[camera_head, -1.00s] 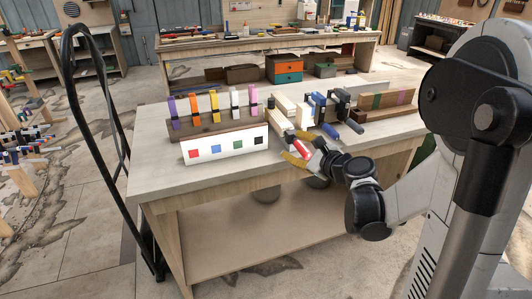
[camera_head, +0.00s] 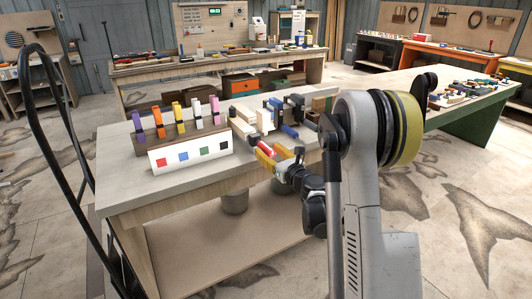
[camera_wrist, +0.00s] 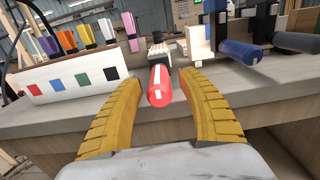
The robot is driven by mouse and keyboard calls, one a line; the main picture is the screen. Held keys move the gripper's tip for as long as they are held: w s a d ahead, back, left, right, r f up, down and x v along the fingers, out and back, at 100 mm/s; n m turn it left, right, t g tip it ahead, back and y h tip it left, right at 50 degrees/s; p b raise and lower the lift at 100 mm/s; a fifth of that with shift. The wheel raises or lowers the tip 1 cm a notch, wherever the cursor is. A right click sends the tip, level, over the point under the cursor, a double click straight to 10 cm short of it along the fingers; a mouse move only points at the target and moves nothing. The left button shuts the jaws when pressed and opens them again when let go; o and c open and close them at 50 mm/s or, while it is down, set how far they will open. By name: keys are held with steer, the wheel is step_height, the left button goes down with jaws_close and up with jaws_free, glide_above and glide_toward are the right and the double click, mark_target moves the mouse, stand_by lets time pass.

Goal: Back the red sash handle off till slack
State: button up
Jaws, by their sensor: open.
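The red sash handle (camera_wrist: 159,86), with white stripes, sticks out past the bench's front edge in the wrist view. It lies between the two yellow fingers of my gripper (camera_wrist: 165,88), which are open with a gap on each side of it. In the head view the red handle (camera_head: 265,149) shows small beside my gripper (camera_head: 271,158) at the bench front. Behind the handle, a pale grey block (camera_wrist: 160,49) sits at its inner end. The clamp's bar is mostly hidden in the wrist view.
A white board with coloured squares (camera_wrist: 74,78) is at left, before a row of coloured clamps (camera_head: 179,117). The bench's front left top is clear.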

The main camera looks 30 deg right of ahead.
steer(key=shift+w, duration=0.65)
jaws_close()
